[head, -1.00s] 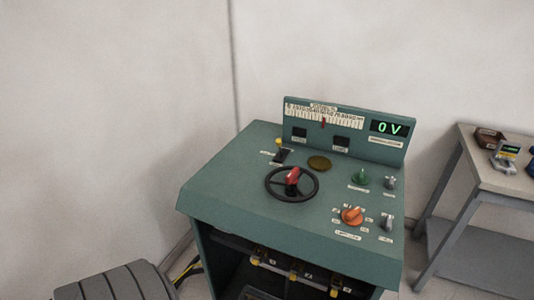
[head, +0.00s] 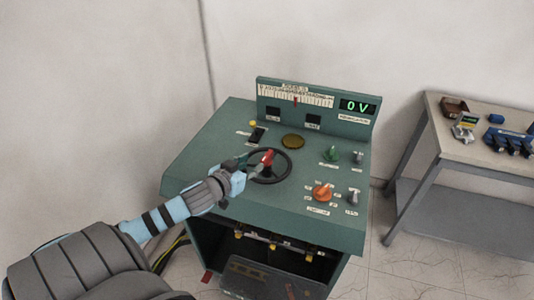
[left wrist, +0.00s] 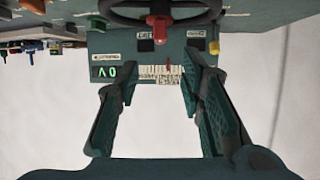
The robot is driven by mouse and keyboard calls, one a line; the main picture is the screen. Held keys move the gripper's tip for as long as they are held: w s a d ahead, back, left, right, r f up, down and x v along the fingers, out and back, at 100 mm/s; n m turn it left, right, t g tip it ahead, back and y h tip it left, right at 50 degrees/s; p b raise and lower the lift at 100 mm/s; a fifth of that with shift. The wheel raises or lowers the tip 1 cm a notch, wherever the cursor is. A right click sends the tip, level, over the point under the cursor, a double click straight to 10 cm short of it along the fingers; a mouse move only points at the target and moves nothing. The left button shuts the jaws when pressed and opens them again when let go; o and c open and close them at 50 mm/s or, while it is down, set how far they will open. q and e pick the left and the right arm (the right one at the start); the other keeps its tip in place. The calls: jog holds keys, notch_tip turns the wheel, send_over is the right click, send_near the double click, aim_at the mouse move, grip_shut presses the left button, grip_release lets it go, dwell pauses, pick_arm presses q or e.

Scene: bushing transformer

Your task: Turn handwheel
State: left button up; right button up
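The black handwheel (head: 288,172) lies on the sloping top of the green console (head: 215,150), with a red part (head: 267,157) at its middle. My left gripper (head: 246,163) is at the wheel's left side in the head view, covering part of the rim. In the left wrist view, which is upside down, the two fingers of the left gripper (left wrist: 158,62) stand apart with nothing between them. The handwheel (left wrist: 188,20) shows beyond the fingertips at the top edge there. I cannot tell whether the fingers touch it. My right gripper is in neither view.
The console's back panel has a scale and a display (head: 358,106) reading 0 V. A green knob (head: 332,153), an orange knob (head: 322,192) and grey knobs sit right of the wheel. A side table (head: 470,155) with several small items stands at the right.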

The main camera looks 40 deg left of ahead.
aim_at(265, 156)
pick_arm(q)
jog(key=b+x, duration=0.2)
jog(key=x, duration=0.9)
jog(key=shift+w+f, duration=0.15)
jog(key=shift+f, duration=0.15)
jog(key=shift+c, duration=0.2)
jog(key=shift+a, duration=0.1)
grip_shut()
